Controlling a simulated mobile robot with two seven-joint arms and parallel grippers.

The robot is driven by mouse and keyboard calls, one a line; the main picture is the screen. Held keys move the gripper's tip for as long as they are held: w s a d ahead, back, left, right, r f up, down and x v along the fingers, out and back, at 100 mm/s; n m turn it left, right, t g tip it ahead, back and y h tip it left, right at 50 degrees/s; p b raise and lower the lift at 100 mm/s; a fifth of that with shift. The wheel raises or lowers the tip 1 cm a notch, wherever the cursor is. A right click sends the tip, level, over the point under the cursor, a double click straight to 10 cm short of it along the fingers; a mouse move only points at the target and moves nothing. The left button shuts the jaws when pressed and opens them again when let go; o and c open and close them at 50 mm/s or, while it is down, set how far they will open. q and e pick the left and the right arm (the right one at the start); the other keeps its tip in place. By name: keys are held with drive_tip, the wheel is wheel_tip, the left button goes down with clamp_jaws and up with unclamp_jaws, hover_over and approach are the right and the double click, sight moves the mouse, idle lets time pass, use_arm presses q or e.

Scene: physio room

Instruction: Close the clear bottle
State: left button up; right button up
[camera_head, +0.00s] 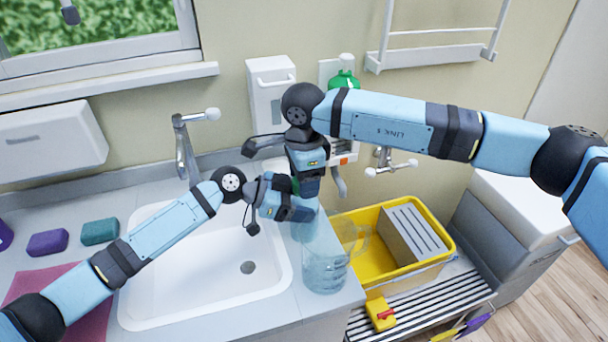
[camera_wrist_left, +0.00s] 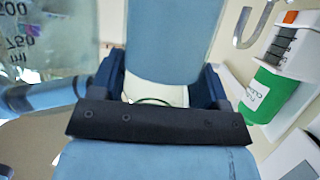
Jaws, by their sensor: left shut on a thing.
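My left gripper (camera_head: 298,209) reaches in from the left over the sink's right rim. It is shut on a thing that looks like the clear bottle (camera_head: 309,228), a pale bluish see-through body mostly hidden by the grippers. In the left wrist view a pale blue and whitish body (camera_wrist_left: 168,45) stands between my left fingers (camera_wrist_left: 160,90); I cannot tell how much of it is bottle. My right gripper (camera_head: 305,188) points down just above the left one. Its fingertips are hidden, and so are the bottle's mouth and any cap.
A clear measuring jug (camera_head: 326,268) stands close on the counter's right end and shows in the left wrist view (camera_wrist_left: 40,45). The white sink (camera_head: 205,290) lies left. A yellow tub (camera_head: 440,235) stands right.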

drive_tip(key=c, duration=0.6)
drive_tip(key=m, duration=0.3)
drive_tip(key=o, duration=1)
drive_tip(key=shift+r, duration=2.3)
